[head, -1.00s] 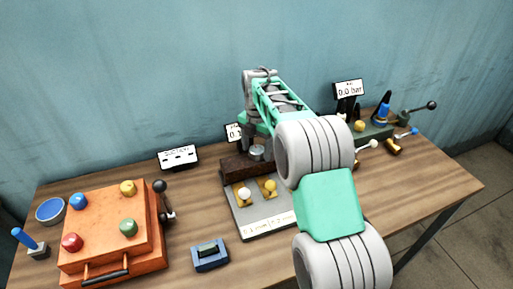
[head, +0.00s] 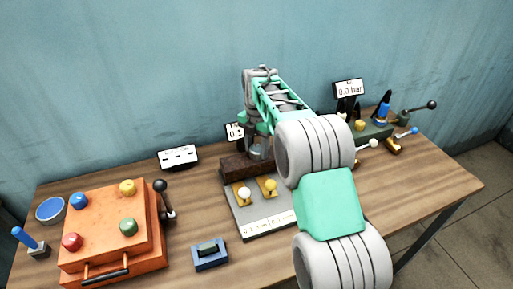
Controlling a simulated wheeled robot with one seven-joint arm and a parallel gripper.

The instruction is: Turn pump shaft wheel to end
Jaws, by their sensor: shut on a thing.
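My gripper (head: 257,133) is at the end of my arm, pointing down over the dark brown pump block (head: 238,168) near the middle of the table. A grey metal cylindrical part (head: 262,150) stands on this block, directly under the gripper. The gripper is shut on a part there, which appears to be the pump shaft wheel. My arm and hand cover most of the wheel and the fingertips, so its shape and turn angle cannot be read.
A grey plate (head: 257,221) with two yellow-based knobs lies before the block. An orange box (head: 100,233) with coloured knobs and a black-knobbed lever (head: 160,186) stands left. A blue device (head: 210,254) lies in front. Valves and a gauge sign (head: 349,88) stand right.

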